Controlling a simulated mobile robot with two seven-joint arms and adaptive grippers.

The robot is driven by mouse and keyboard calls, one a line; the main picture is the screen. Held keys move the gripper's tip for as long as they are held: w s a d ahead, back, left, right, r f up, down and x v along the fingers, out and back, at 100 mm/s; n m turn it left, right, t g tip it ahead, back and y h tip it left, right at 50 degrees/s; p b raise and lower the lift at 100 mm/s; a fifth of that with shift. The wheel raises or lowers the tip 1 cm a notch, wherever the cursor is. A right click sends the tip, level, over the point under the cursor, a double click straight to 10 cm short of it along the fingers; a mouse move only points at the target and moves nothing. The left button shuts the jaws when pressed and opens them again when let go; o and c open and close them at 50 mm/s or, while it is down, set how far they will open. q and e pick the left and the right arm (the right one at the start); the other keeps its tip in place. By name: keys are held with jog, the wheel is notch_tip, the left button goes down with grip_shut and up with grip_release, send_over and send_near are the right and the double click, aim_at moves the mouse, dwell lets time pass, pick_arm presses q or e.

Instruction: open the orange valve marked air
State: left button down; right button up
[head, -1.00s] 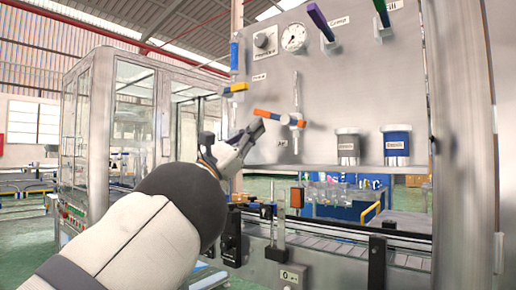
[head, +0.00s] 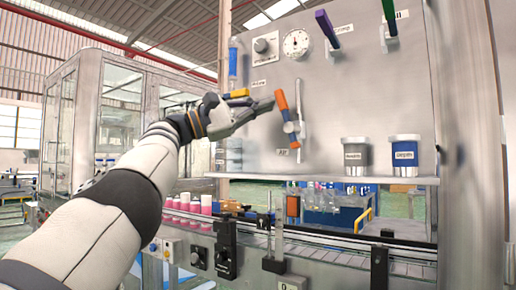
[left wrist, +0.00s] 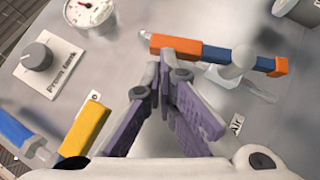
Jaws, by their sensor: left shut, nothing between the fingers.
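The orange valve handle (head: 281,100), with a blue middle, stands steeply on the panel, its upper end leaning left. The "Air" label (head: 282,152) is below it. In the left wrist view the handle (left wrist: 175,44) lies across the top, and the label (left wrist: 237,125) is to the right. My left gripper (head: 268,104) is shut and empty, its tips just left of the handle's upper part. In the left wrist view its purple-padded fingers (left wrist: 166,72) meet just below the handle's orange end. I cannot tell whether they touch it. My right gripper is not in view.
A yellow-ended valve handle (head: 238,93) sits close behind my left gripper. A dial gauge (head: 297,42) and a knob (head: 265,45) are above. Purple (head: 326,27) and green (head: 389,12) handles stick out at the top. Two canisters (head: 356,155) (head: 404,155) stand on the shelf.

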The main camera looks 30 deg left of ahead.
pick_arm(q)
jog(key=shift+d+r, duration=0.65)
jog(key=shift+d, duration=0.15)
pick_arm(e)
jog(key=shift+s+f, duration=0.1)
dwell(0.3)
